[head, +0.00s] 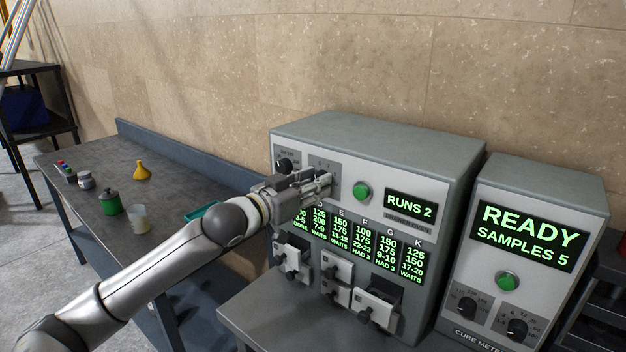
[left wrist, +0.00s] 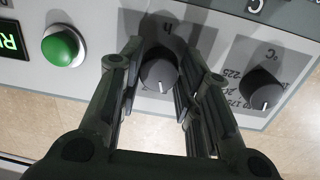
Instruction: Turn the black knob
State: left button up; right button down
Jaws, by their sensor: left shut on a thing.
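My left gripper (head: 312,190) reaches the front panel of the grey oven (head: 390,140), at the upper left of its face. In the left wrist view its fingers stand on either side of a black knob (left wrist: 158,70) with a white pointer line, under an "h" mark, and are shut on it. In the head view my gripper hides that knob. A second black knob (left wrist: 260,90), marked °C, sits beside it, clear of the fingers, and shows in the head view (head: 283,164). My right gripper is in neither view.
A green button (head: 362,190) sits close to the right of my gripper. Drawers with black handles (head: 335,297) jut out below the screen. A cure meter (head: 540,200) with two more black knobs stands at right. The left bench (head: 165,205) holds small containers.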

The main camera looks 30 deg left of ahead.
pick_arm(q)
jog(key=shift+r+m+y+p, duration=0.15)
jog(key=shift+m+p, duration=0.4)
jog(key=shift+m, duration=1.3)
jog(key=shift+f+m+y+p, duration=0.1)
jog(key=shift+m+y+p, duration=0.3)
jog(key=shift+m, duration=1.45)
jog(key=o, duration=1)
